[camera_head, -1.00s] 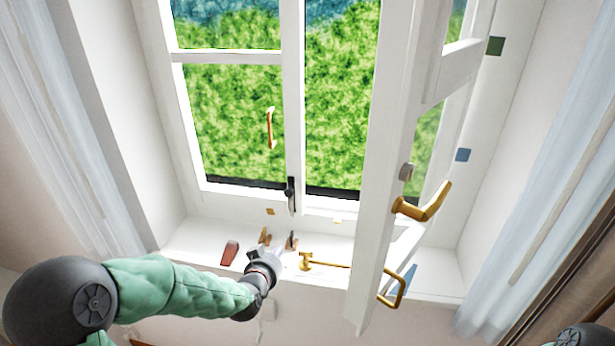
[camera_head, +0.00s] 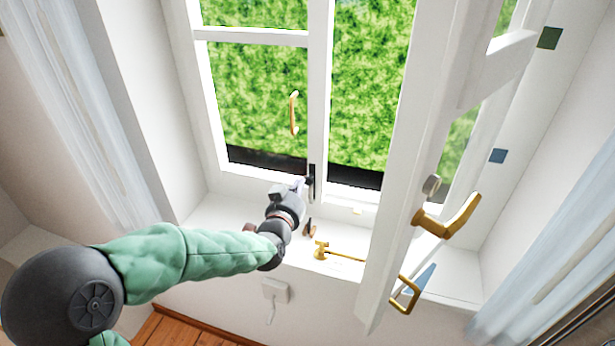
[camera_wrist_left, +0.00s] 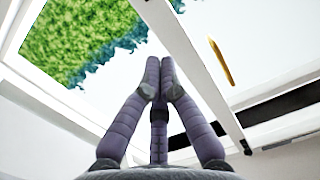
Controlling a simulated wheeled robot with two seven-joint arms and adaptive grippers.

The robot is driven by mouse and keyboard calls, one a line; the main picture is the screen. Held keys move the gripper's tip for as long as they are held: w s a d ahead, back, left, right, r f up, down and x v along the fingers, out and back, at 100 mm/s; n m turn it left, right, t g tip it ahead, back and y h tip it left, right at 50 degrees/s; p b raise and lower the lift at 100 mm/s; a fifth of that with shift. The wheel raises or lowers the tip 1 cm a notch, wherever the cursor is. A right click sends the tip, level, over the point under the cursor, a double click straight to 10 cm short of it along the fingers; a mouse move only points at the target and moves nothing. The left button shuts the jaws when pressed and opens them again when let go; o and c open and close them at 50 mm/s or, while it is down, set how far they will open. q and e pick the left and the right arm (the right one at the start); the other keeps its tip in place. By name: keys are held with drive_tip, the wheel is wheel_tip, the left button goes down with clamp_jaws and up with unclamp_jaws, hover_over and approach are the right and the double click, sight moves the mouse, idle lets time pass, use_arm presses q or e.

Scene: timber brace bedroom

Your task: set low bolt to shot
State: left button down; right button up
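The low bolt (camera_head: 312,182) is a dark upright fitting at the foot of the window's middle post. My left gripper (camera_head: 304,184) is right beside it on the left, its fingertips partly covering it; I cannot tell whether they touch. In the left wrist view my purple-grey left fingers (camera_wrist_left: 160,76) meet at their tips with nothing visible between them. The white post (camera_wrist_left: 195,65) runs behind them there, and I cannot make out the bolt clearly. My right gripper is not in view.
The right casement (camera_head: 392,170) stands open into the room, with a brass handle (camera_head: 447,216) and a brass hook (camera_head: 406,294). A brass stay (camera_head: 340,254) lies on the sill. A brass pull (camera_head: 293,114) is on the left casement.

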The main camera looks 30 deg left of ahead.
use_arm(q)
hover_over(308, 182)
drive_tip(key=s+d, duration=0.2)
drive_tip(key=s, duration=0.1)
drive_tip(key=f, duration=0.1)
drive_tip(key=shift+w+a+f, duration=0.2)
drive_tip(key=shift+f, duration=0.45)
drive_tip(key=shift+w+a+f, duration=0.15)
drive_tip(key=shift+a+f, duration=0.1)
drive_tip(key=shift+f, duration=0.45)
drive_tip(key=shift+w+a+f, duration=0.2)
drive_tip(key=shift+f, duration=0.45)
wheel_tip(308, 182, down, 4)
drive_tip(key=b, duration=0.3)
drive_tip(key=shift+r, duration=0.3)
